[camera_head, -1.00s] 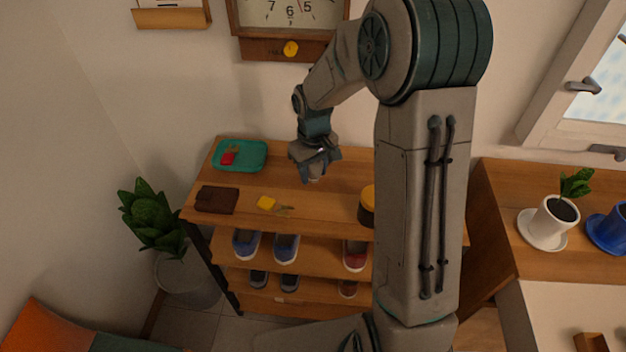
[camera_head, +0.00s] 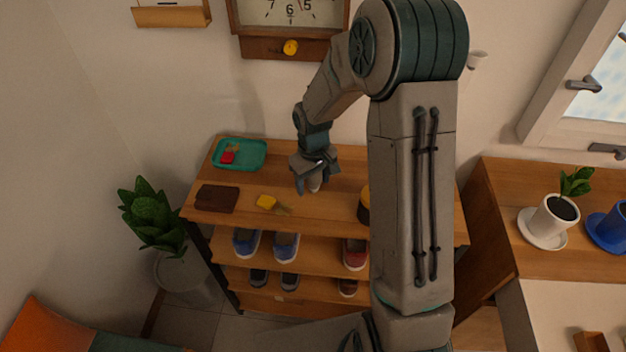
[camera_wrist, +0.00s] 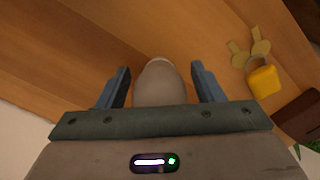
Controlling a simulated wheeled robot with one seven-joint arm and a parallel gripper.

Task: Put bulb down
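The bulb (camera_wrist: 158,88) is pale and rounded, and it sits between the two fingers of my gripper (camera_wrist: 161,86) in the wrist view. Its narrow end points away from the palm. In the head view the bulb (camera_head: 315,184) shows just below my gripper (camera_head: 314,172), over the wooden top of the shelf unit (camera_head: 275,185). The fingers lie on both sides of the bulb, and the exact contact is hard to see. Whether the bulb touches the shelf top cannot be told.
A teal tray (camera_head: 252,152) with a small red item, a brown wallet (camera_head: 216,198) and a yellow padlock with keys (camera_head: 266,201) lie to the left. A dark jar with a yellow lid (camera_head: 364,205) stands to the right, partly behind my arm. Shoes fill the lower shelves.

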